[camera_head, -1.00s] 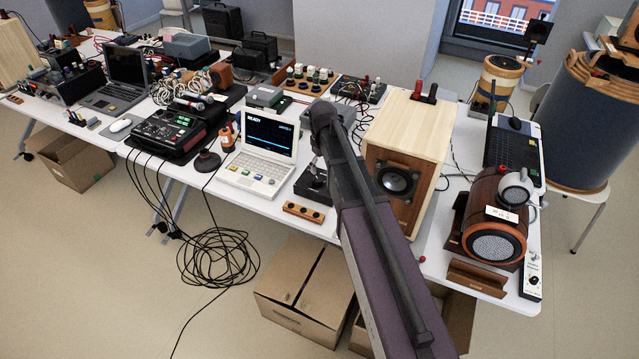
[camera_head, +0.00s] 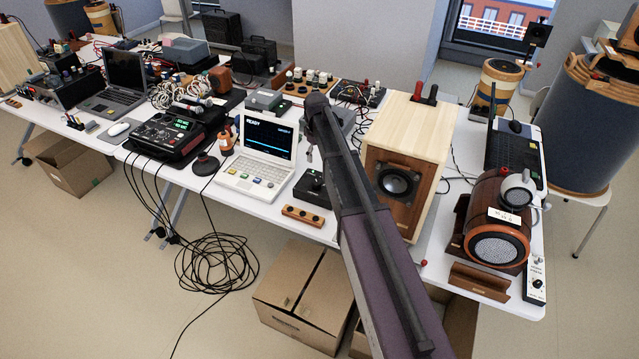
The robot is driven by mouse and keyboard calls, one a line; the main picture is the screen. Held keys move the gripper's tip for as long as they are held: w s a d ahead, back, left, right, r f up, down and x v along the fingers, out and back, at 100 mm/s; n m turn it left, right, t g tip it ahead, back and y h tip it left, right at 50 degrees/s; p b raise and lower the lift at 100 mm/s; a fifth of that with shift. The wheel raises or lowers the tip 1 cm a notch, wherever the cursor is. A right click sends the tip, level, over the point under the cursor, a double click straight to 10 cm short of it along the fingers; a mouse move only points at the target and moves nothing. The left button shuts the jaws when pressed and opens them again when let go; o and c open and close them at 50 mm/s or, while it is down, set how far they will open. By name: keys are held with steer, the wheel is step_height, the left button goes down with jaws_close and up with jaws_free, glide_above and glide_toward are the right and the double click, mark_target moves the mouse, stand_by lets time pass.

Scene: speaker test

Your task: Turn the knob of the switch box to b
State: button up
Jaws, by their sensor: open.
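A small black box with a dark knob on top (camera_head: 312,190) sits on the white table, right of the white laptop. I take it as the switch box; its markings and the knob's pointing are too small to read. My gripper (camera_head: 309,153) hangs from the far end of my arm, a little above and behind the box in the picture. Only a small part of the gripper shows; my arm hides the rest. It is open, and nothing shows between its fingers. It looks apart from the knob.
The white laptop (camera_head: 257,155) stands close left of the box, and a wooden speaker (camera_head: 397,180) close right. A wooden block with dark knobs (camera_head: 303,216) lies in front, near the table edge. A narrow white box with a black knob (camera_head: 537,280) stands at the far right.

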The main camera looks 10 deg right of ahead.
mark_target(317, 182)
steer(key=shift+f+b, duration=6.6)
steer(key=shift+f, duration=0.1)
